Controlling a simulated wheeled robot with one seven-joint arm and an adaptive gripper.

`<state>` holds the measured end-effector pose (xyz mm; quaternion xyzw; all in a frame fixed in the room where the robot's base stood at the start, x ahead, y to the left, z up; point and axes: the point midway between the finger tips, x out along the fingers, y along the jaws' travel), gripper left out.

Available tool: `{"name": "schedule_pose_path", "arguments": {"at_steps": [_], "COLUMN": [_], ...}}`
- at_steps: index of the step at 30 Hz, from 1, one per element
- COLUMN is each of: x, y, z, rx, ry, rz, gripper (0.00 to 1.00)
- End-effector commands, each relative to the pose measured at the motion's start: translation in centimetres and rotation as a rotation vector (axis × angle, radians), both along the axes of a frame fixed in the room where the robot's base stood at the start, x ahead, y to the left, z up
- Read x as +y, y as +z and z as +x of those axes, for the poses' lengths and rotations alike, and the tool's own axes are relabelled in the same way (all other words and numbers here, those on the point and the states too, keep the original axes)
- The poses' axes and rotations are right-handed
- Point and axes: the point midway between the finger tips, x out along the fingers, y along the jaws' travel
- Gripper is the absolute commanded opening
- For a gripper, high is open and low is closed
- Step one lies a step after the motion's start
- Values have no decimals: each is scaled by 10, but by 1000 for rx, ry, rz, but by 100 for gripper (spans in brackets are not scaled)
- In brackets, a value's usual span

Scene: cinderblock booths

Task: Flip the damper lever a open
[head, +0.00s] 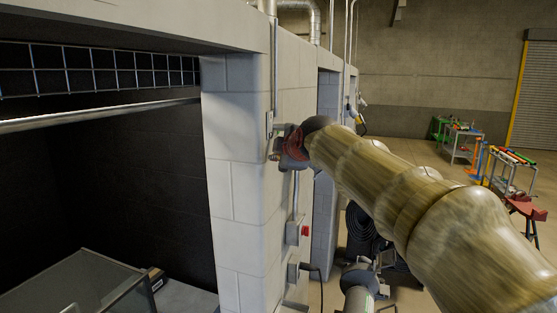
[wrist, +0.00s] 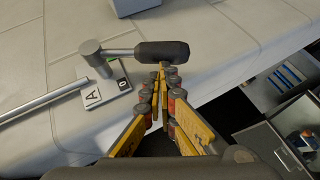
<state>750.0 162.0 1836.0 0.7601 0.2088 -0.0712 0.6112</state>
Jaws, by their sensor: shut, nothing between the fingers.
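The damper lever (wrist: 163,50) has a thick black grip on a short metal bar. The bar runs from a grey round pivot (wrist: 90,47) on the pale block wall. Beside the pivot is a small plate marked A (wrist: 92,97) and another marked O (wrist: 122,84). My gripper (wrist: 161,72) has yellow fingers with dark and red joints. It is shut and empty, its tips right by the black grip; I cannot tell whether they touch it. In the head view my gripper (head: 293,147) is at the pillar's side face, and my arm's end largely hides the lever there.
The white block pillar (head: 235,170) stands beside a dark booth with a mesh panel (head: 95,70) and a rail (head: 100,115). A red-button box (head: 298,232) is below my gripper. Tool carts (head: 508,160) stand at the right, with open floor before them.

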Motion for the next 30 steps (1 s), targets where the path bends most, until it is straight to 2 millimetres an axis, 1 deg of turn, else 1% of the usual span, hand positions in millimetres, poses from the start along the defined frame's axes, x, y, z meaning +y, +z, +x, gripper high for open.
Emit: {"name": "schedule_pose_path", "arguments": {"at_steps": [14, 30], "x": [-3, -10], "y": [-15, -37], "z": [6, 24], "rx": [-82, -325], "ry": [-1, 0], "rz": [-35, -134], "gripper": [0, 0]}}
